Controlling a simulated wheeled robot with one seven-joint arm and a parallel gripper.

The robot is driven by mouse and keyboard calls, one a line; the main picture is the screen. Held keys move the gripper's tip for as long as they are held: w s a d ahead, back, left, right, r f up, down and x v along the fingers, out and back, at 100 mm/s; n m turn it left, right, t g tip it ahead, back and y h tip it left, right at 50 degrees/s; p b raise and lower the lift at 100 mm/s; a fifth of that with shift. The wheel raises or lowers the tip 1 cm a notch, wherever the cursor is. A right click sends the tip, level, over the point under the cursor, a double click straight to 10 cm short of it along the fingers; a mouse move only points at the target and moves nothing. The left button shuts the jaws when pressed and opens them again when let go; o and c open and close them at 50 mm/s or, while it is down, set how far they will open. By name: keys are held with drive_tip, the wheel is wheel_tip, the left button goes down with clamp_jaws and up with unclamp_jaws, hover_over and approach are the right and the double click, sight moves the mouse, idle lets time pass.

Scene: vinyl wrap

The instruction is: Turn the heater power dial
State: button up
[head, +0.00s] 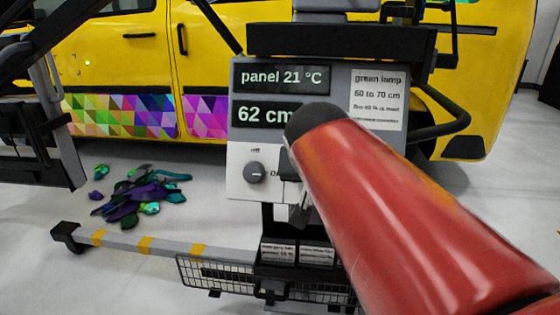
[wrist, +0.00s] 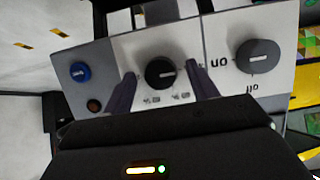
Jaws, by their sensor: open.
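A black round dial (wrist: 160,72) with a white pointer line sits on a white plate in the middle of the wrist view. Small marks beside it look like percentages but are upside down and hard to read. The pointer lies toward the right in that view. My gripper (wrist: 161,82) is open, with one dark finger on each side of this dial; whether they touch it I cannot tell. In the head view my gripper (head: 292,190) is at the panel's lower right part, and my red arm hides this dial.
A grey on/off dial (wrist: 258,56) is beside the black dial; the head view shows it too (head: 255,172). A blue button (wrist: 79,71) and a brown-orange lamp (wrist: 94,105) are on the other side. The display (head: 265,114) reads 62 cm. A yellow van (head: 130,55) stands behind.

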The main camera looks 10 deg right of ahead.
drive_tip(key=v, duration=0.7)
drive_tip(key=shift+s+r+p, duration=0.3)
drive_tip(key=shift+p, duration=0.05)
drive_tip(key=shift+a, duration=0.15)
